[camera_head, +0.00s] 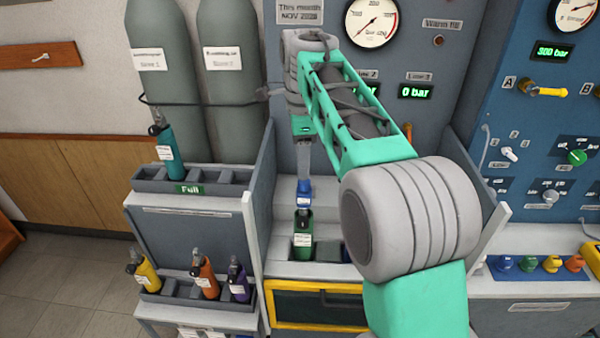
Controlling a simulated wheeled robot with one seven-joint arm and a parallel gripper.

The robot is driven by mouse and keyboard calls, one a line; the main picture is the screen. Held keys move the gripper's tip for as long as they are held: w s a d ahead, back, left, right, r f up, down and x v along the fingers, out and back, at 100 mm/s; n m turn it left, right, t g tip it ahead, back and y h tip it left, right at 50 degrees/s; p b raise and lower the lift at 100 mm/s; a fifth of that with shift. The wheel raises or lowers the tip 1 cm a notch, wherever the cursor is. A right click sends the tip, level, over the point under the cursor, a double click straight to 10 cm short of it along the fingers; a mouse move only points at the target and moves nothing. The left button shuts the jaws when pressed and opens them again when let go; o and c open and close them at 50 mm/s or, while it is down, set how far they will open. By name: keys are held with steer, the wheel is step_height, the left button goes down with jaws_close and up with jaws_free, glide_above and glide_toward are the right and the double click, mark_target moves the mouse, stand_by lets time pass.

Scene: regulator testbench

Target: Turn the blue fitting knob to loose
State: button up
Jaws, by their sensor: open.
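The blue fitting knob (304,187) sits above a dark green bottle (303,222) in the middle bay. The bottle stands upright in a dark slotted holder. My gripper (303,173) points down from above, its fingertips at or just over the knob. It is open. The fingers are small here, so I cannot tell whether they touch the knob or straddle it. My arm crosses the picture from the lower right and hides part of the bay to the right of the bottle.
Left racks hold a teal bottle (165,148) marked "Full" and yellow, orange and purple bottles (205,277). Grey side walls (257,205) flank the bay. A yellow-framed drawer (318,304) lies below. A blue valve panel (530,130) and coloured knobs (552,264) are at right.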

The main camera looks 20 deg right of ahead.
mark_target(304, 184)
steer(key=f, duration=0.5)
steer(key=shift+w+d+f, duration=0.1)
steer(key=shift+d, duration=0.3)
steer(key=shift+c, duration=0.2)
jaws_close()
